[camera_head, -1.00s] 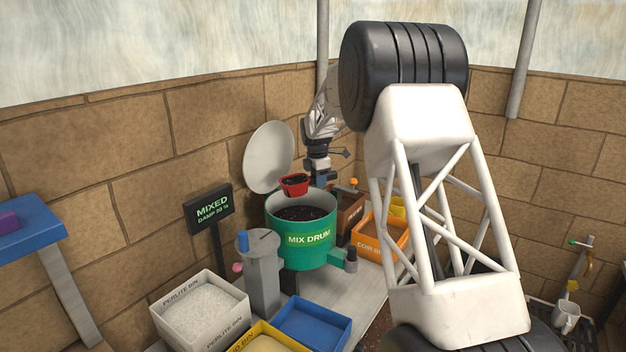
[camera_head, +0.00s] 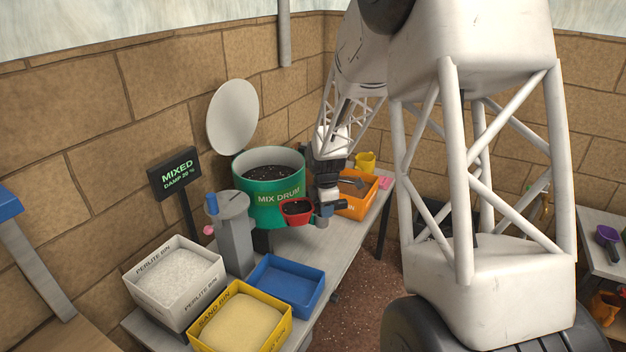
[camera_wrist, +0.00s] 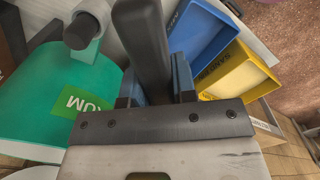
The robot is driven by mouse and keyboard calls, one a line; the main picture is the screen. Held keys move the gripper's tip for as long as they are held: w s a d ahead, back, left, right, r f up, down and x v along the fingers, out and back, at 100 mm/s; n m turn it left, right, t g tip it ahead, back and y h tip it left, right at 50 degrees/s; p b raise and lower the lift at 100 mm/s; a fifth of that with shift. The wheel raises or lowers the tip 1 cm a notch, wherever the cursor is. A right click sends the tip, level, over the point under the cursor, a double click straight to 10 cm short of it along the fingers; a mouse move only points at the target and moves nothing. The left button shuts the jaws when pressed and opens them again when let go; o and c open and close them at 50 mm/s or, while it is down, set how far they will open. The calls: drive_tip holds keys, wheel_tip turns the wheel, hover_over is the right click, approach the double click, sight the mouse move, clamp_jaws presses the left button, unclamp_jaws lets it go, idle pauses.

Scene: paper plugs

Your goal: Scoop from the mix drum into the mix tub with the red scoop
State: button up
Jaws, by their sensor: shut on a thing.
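The red scoop (camera_head: 297,211) holds dark mix and is level in front of the drum's lower right side. My gripper (camera_head: 328,206) is shut on the scoop's handle. In the wrist view the dark handle (camera_wrist: 141,40) stands between the jaws of my gripper (camera_wrist: 157,85); the scoop's bowl is not seen there. The green mix drum (camera_head: 262,205) stands open with dark, white-flecked mix inside and its round lid (camera_head: 233,117) raised. The drum also fills the left of the wrist view (camera_wrist: 40,115).
A white perlite bin (camera_head: 170,290), a yellow sand bin (camera_head: 275,338) and a grey post (camera_head: 236,240) stand left and front. An orange bin (camera_head: 357,209) is behind my gripper. A sign (camera_head: 174,172) stands left of the drum. Bare bench (camera_head: 330,250) lies right of the blue tray.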

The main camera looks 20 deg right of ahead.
drive_tip(key=s+d+f+m, duration=0.2)
drive_tip(key=s+f, duration=0.8)
drive_tip(key=s, duration=0.2)
drive_tip(key=shift+m, duration=0.3)
drive_tip(key=shift+f, duration=0.15)
drive_tip(key=shift+f+g+h, duration=0.3)
drive_tip(key=shift+f+h, duration=0.5)
drive_tip(key=shift+r, duration=0.1)
idle(0.4)
drive_tip(key=shift+r+h, duration=0.9)
drive_tip(key=shift+r, duration=0.15)
drive_tip(key=shift+a+g, duration=0.1)
drive_tip(key=shift+g, duration=0.2)
drive_tip(key=shift+a+r+h, duration=0.25)
drive_tip(key=shift+r+h, duration=0.7)
drive_tip(key=shift+h, duration=0.05)
